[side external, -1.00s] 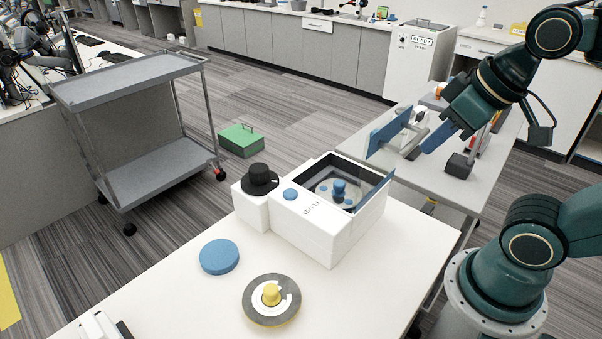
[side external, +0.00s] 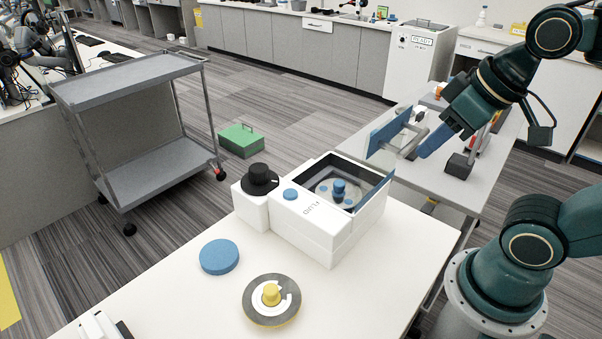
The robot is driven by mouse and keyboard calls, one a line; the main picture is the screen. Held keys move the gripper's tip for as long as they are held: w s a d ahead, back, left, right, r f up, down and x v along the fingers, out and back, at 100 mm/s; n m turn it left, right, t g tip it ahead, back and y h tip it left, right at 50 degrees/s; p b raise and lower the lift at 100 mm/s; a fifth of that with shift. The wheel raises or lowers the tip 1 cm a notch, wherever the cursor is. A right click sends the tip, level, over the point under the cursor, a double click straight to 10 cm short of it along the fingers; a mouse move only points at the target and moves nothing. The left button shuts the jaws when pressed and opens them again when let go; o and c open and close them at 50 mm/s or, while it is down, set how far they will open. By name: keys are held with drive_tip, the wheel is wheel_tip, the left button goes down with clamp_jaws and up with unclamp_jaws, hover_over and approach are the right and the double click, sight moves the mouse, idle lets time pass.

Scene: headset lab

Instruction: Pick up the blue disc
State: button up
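The blue disc (side external: 219,257) lies flat on the white table (side external: 190,302), left of the white machine and apart from other things. My gripper (side external: 408,147) is at the upper right, raised well away from the disc, beyond the machine's far right corner. Its two blue fingers are spread apart with a wide gap. I see nothing held between them.
A white box machine (side external: 330,232) with a dark-framed window and black knob (side external: 258,174) stands behind the disc. A grey dial with a yellow knob (side external: 271,294) lies to the disc's lower right. Bare tabletop surrounds the disc. A grey cart (side external: 140,85) stands on the floor.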

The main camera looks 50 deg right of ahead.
drive_tip(key=o, duration=0.4)
wheel_tip(320, 180, up, 5)
drive_tip(key=m+g, duration=0.6)
drive_tip(key=m, duration=1.2)
hover_over(338, 183)
wheel_tip(338, 183, down, 24)
drive_tip(key=shift+r, duration=0.2)
